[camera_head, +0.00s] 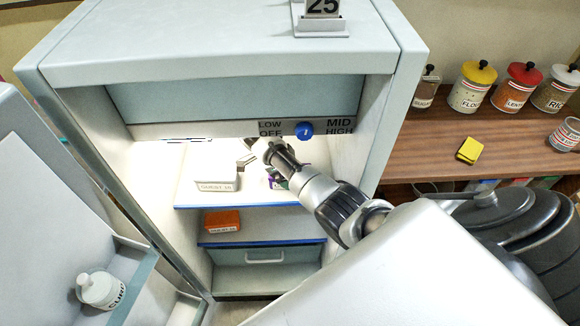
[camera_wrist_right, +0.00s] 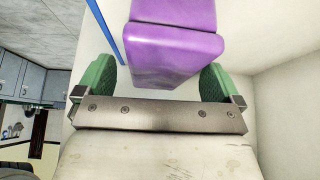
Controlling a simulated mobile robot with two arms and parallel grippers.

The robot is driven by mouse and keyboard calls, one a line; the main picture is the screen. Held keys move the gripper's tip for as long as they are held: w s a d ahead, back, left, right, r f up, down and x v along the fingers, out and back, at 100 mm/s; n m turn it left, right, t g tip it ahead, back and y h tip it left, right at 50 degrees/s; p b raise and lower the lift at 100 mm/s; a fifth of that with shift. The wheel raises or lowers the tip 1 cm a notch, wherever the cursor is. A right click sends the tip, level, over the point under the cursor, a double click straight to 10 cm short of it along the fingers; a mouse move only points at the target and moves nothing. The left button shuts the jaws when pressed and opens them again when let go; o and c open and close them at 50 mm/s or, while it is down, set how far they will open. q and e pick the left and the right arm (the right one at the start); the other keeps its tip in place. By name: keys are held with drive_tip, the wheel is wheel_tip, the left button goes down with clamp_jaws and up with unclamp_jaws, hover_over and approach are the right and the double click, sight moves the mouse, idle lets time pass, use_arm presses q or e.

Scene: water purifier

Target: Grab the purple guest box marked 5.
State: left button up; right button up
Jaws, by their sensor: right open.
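The purple box (camera_wrist_right: 175,45) fills the upper middle of the right wrist view. No mark on it can be read there. My right gripper (camera_wrist_right: 160,80) is open, with one green fingertip on each side of the near end of the box and gaps visible beside it. In the head view my right arm reaches into the open cabinet, and its gripper (camera_head: 272,160) is at the upper shelf. The arm covers nearly all of the purple box there; only a small bit of purple (camera_head: 272,184) shows. My left gripper is not in view.
A white box marked GUEST (camera_head: 216,178) sits left of my gripper on the upper shelf (camera_head: 195,196). An orange box (camera_head: 221,221) lies on the shelf below. The open door (camera_head: 40,190) is at left, and the side wall (camera_head: 350,135) is close on the right.

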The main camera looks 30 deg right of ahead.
drive_tip(key=shift+f, duration=0.25)
idle(0.3)
drive_tip(key=c, duration=1.3)
drive_tip(key=shift+r, duration=0.1)
